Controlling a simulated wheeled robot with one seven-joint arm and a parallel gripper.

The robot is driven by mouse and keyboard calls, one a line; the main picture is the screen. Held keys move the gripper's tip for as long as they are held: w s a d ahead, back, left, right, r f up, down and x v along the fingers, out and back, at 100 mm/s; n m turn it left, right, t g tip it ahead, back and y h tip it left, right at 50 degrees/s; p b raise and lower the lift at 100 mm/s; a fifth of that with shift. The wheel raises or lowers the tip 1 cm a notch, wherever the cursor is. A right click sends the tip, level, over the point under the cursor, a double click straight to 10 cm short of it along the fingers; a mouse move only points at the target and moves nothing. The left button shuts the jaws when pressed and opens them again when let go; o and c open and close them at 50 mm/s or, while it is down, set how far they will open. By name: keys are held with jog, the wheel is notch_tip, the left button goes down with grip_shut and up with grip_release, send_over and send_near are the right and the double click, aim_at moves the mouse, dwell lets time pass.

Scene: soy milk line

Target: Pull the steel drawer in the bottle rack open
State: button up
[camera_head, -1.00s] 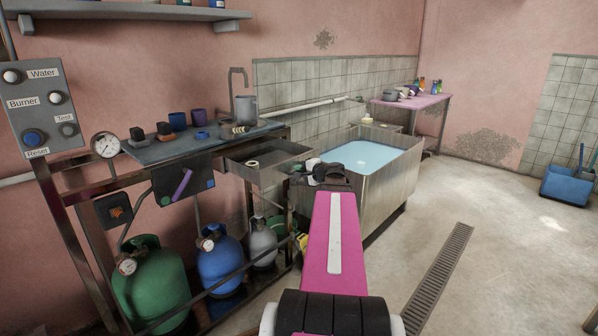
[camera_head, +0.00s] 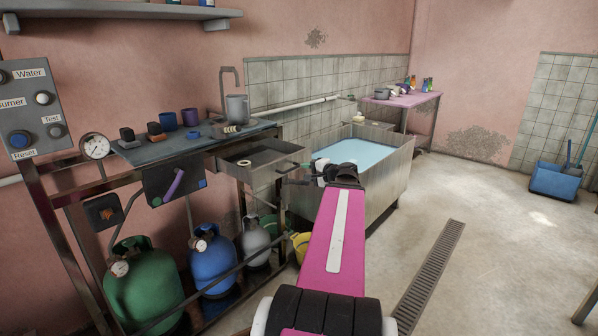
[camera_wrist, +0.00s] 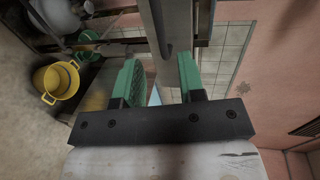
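The steel drawer (camera_head: 243,169) in the bottle rack (camera_head: 52,186) stands out from the rack in the head view, its inside visible with a small ring-shaped item in it. My gripper (camera_head: 309,171) is just right of the drawer's front end. In the wrist view, my gripper (camera_wrist: 160,64) has its two green fingers spread apart. A grey steel part of the drawer (camera_wrist: 163,22) shows beyond and between them, with gaps at the sides. I see no clear contact. The handle is hard to make out.
A steel tub of pale blue liquid (camera_head: 389,186) stands close to the right of the drawer. Green (camera_head: 145,285) and blue (camera_head: 214,265) gas bottles and a yellow pot (camera_wrist: 57,80) are low down. Open floor (camera_head: 500,230) lies to the right.

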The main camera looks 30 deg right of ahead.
jog(key=shift+v, duration=1.25)
jog(key=s+a+f+n+g+h, duration=0.2)
jog(key=a+f+n+g, duration=0.5)
jog(key=a+f, duration=0.7)
jog(key=s+a+f+n+g+h, duration=0.2)
jog(key=a+f+n+g, duration=0.5)
jog(key=a+f, duration=0.7)
jog(key=a+h, duration=0.1)
jog(key=a, duration=0.5)
jog(key=shift+s+a+f+g, duration=0.2)
jog(key=shift+s+f+g, duration=0.05)
jog(key=shift+g, duration=0.05)
